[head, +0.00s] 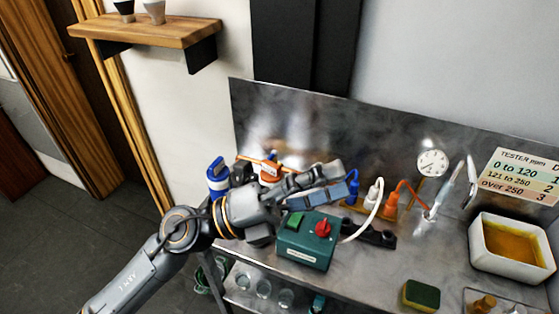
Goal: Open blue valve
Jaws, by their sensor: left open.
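A small upright blue piece (352,184), which looks like the blue valve, stands at the back of the metal counter, left of a white piece (374,194) and an orange piece (390,204). My left gripper (340,182) reaches in from the left above the counter, its fingers pointing right. It is open, and nothing shows between its fingers. Its tips lie right beside the blue piece in the picture; I cannot tell whether they touch it. The fingers hide part of what is behind them. My right gripper is out of view.
A green box with a red knob (306,240) sits below the gripper. A blue bottle (218,177) stands at left. A gauge (432,163), white tub (480,255) and sponge (421,296) are at right. A wooden shelf (150,33) hangs upper left. Bare counter (385,275) lies in front.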

